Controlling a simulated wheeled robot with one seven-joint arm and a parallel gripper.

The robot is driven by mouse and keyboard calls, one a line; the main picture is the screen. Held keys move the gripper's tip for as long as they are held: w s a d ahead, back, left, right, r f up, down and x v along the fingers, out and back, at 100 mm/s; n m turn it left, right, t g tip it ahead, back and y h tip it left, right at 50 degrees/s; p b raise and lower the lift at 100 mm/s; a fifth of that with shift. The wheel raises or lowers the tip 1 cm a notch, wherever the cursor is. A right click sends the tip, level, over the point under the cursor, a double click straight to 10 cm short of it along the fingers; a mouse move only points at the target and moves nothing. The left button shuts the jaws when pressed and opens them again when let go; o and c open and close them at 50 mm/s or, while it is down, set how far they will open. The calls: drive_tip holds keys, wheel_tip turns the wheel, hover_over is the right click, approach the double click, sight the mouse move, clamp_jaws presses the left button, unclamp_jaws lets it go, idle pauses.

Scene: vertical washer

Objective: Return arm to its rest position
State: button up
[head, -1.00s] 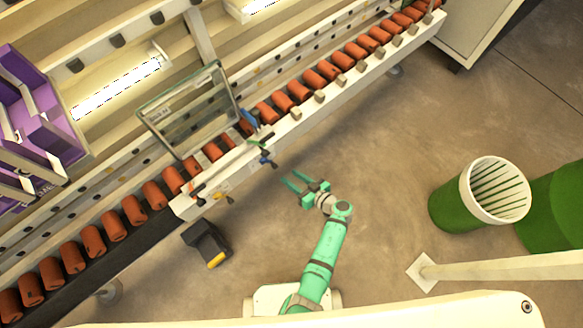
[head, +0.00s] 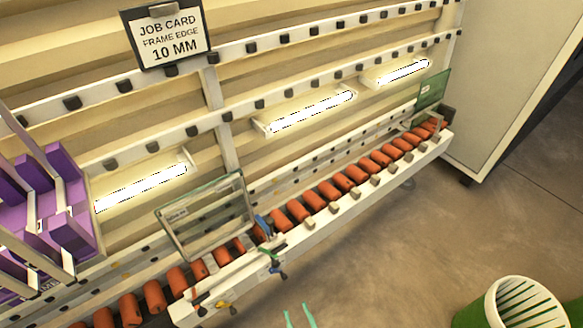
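My gripper (head: 299,316) shows only as two teal fingertips at the bottom edge of the head view. The tips are apart with nothing between them. The rest of the gripper and the arm are out of the picture. The fingertips are below and right of the small coloured clamps (head: 272,262) on the roller rail, with a gap between.
A framed glass pane (head: 207,216) leans over a line of orange rollers (head: 329,190). Purple racks (head: 70,232) stand at left. A job card reading "FRAME EDGE 10 MM" (head: 166,36) hangs above. A green bin (head: 522,303) stands lower right. The floor between is clear.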

drive_tip(key=s+a+r+m+g+h, duration=0.1)
drive_tip(key=s+r+m+h, duration=0.4)
drive_tip(key=s+r, duration=1.2)
wheel_tip(320, 180, up, 2)
drive_tip(key=shift+a+m+h, duration=0.3)
drive_tip(key=shift+a+h, duration=0.2)
drive_tip(key=shift+h, duration=0.2)
drive_tip(key=shift+c, duration=0.9)
